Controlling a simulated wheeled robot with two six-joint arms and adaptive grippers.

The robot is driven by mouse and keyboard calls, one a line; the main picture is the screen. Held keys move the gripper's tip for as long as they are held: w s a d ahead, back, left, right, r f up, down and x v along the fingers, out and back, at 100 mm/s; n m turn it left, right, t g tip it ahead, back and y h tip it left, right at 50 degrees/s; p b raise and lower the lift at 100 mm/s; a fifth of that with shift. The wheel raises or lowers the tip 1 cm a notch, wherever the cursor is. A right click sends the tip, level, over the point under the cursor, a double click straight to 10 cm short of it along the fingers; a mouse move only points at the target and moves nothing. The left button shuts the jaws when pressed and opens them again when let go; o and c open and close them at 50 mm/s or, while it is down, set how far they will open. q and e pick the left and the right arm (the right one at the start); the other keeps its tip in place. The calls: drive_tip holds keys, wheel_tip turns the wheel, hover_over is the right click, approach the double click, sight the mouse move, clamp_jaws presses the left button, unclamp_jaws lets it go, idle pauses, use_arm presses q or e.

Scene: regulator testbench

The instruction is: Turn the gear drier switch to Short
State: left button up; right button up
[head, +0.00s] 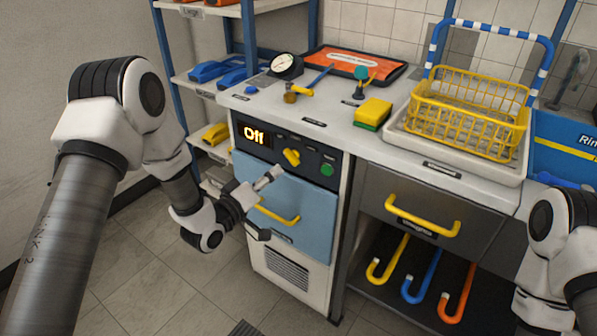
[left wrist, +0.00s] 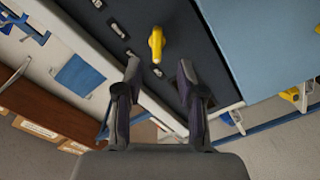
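The gear drier has a dark control panel (head: 262,155) with a lit display (head: 254,135) reading "Off". A yellow switch knob (head: 291,157) sits on the panel beside a green button (head: 327,170). Small position labels near the knob are too small to read. My left gripper (head: 268,204) is open and empty in front of the panel, below and left of the knob. In the left wrist view the yellow knob (left wrist: 156,43) lies just beyond the gap between the open fingertips (left wrist: 158,72), apart from them. My right arm shows at the right edge; its gripper is out of view.
Below the panel is a blue door (head: 290,205) with a yellow handle (head: 278,214). The worktop above holds a gauge (head: 286,65), a yellow-green sponge (head: 373,113) and a yellow basket (head: 465,112). A drawer with a yellow handle (head: 422,217) is to the right.

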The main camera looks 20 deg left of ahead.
sight(289, 160)
use_arm(q)
drive_tip(key=x, duration=0.7)
drive_tip(key=shift+w+d+r+b, duration=0.2)
drive_tip(key=shift+w+b, duration=0.1)
drive_tip(key=shift+w, duration=0.05)
clamp_jaws()
